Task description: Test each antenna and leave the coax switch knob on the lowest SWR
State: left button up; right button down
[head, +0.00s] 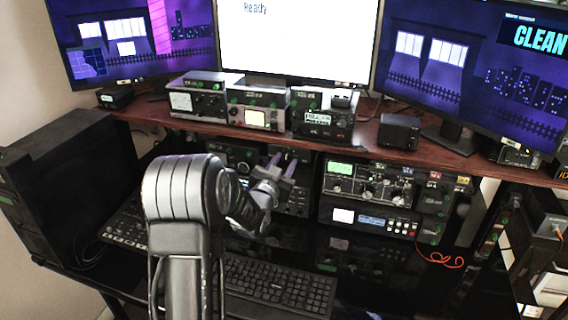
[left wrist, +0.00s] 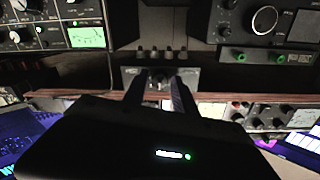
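My left gripper (head: 274,172) reaches in front of the equipment under the wooden shelf, at the middle of the desk. In the left wrist view the gripper (left wrist: 159,85) has its two fingers apart. A small grey panel with a round knob (left wrist: 158,84), which looks like the coax switch, shows between and beyond the fingertips. I cannot tell whether they touch the knob. In the head view the arm hides this panel. On the shelf stand a box with a lit yellowish meter (head: 257,117) and a box with a white meter (head: 183,102). The middle screen (head: 297,35) reads "Ready".
The wooden shelf (head: 395,151) edge runs just above my gripper. Radios with knobs (head: 368,184) stand to its right. A keyboard (head: 278,283) lies below on the dark desk. A black case (head: 62,190) stands at left. An orange cable (head: 440,259) hangs at right.

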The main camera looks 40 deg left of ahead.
pick_arm(q)
grip_shut()
dwell(0.4)
jog(key=m+b, duration=0.1)
jog(key=b, duration=0.1)
jog(key=shift+f+m+b, duration=0.15)
jog(key=shift+m+b, duration=0.15)
jog(key=m+b, duration=0.3)
jog(key=shift+m+b, duration=1.35)
jog(key=shift+m, duration=0.15)
jog(key=shift+o, duration=1.7)
grip_release()
jog(key=shift+r, duration=0.2)
